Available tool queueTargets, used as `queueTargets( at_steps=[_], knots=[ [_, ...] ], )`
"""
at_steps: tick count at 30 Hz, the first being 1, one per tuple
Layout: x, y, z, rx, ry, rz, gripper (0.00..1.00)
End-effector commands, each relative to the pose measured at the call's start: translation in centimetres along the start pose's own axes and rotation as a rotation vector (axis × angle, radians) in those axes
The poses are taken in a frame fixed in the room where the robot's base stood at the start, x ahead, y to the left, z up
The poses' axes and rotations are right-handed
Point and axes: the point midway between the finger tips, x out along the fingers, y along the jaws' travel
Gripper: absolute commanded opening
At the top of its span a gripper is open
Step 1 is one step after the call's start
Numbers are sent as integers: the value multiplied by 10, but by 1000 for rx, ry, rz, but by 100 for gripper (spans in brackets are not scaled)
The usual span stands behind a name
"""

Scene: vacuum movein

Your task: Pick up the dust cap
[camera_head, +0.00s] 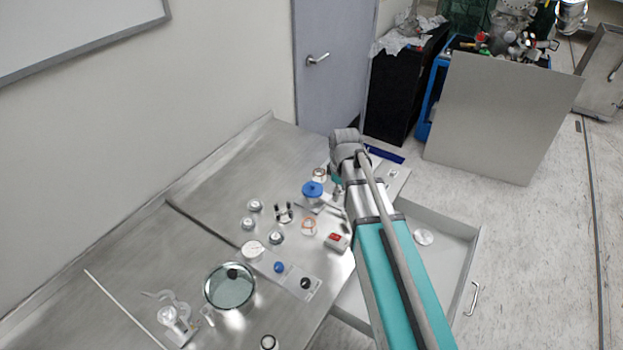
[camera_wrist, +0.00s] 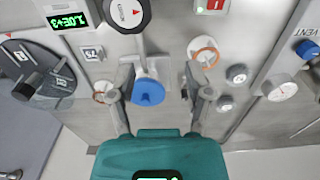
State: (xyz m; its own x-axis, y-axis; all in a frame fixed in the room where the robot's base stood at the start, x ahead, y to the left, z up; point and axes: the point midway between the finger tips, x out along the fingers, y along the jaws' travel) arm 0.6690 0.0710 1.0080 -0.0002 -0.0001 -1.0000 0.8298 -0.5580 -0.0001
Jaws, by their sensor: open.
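A blue round cap (camera_head: 312,188), which looks like the dust cap, sits on a small pale fitting on the metal bench, just left of my arm's end. In the wrist view the blue cap (camera_wrist: 148,93) shows between the two fingers of my gripper (camera_wrist: 158,76), nearer the left finger. The fingers are spread with a gap on both sides of the cap, and I see no contact. I cannot tell how far the cap is beyond the fingertips. In the head view my gripper is mostly hidden by my arm.
Orange-ringed flanges, gauges and a red-switch box (camera_head: 338,241) crowd the bench around the cap. A dark-handled round valve (camera_wrist: 38,75) is at the left in the wrist view. A glass-topped chamber (camera_head: 230,287) stands nearer. An open drawer (camera_head: 455,262) holds a white disc.

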Motion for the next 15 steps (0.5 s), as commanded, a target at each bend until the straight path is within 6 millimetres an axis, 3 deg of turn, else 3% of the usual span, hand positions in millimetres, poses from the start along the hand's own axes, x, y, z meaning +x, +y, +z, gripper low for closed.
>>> queueTargets(
  at_steps=[1, 6, 15],
  knots=[
    [-18, 10, -19, -83, 0, 0, 65],
    [-46, 23, -64, -382, 0, 0, 65],
    [-74, 32, -116, -733, 0, 0, 65]
  ],
)
